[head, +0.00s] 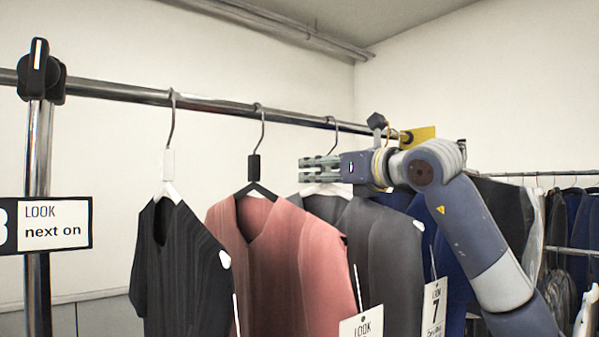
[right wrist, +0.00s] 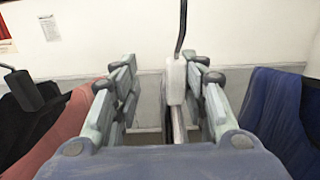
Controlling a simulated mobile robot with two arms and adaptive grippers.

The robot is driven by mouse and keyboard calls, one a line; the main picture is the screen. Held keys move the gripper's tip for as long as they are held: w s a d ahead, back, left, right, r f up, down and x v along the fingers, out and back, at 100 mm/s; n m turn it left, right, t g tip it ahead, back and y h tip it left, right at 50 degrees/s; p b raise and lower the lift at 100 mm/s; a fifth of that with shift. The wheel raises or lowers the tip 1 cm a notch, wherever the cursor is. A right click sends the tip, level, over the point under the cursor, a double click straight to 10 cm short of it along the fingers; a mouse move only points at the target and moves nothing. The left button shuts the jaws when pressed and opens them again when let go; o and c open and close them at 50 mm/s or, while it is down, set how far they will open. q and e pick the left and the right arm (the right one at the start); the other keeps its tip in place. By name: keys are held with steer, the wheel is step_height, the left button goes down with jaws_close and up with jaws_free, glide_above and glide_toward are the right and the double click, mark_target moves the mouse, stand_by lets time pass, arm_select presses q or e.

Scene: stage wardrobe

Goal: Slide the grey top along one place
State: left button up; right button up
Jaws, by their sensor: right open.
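The grey top (head: 382,262) hangs on the rail between the pink top (head: 285,255) and a blue garment, with a tag marked 7 (head: 434,307) near it. It is on a white hanger whose hook (head: 334,138) goes over the rail. My right gripper (head: 308,169) comes in from the right at hanger height and hides the hanger's neck in the head view. In the right wrist view its open fingers (right wrist: 160,88) stand on either side of the hanger's white neck block (right wrist: 174,80), which looks nearer the right finger. Contact cannot be told. My left gripper is out of view.
The chrome rail (head: 215,104) runs across above the clothes. A dark striped top (head: 180,265) hangs left of the pink one. A "LOOK next on" sign (head: 62,225) is on the left post. More clothes (head: 575,225) hang on a rack at the right.

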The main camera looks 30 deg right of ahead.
steer(key=shift+a, duration=2.05)
steer(key=s+d+b, duration=0.2)
steer(key=s, duration=1.1)
steer(key=shift+s+d+b, duration=0.15)
steer(key=shift+d+b, duration=0.1)
steer(key=shift+b, duration=0.05)
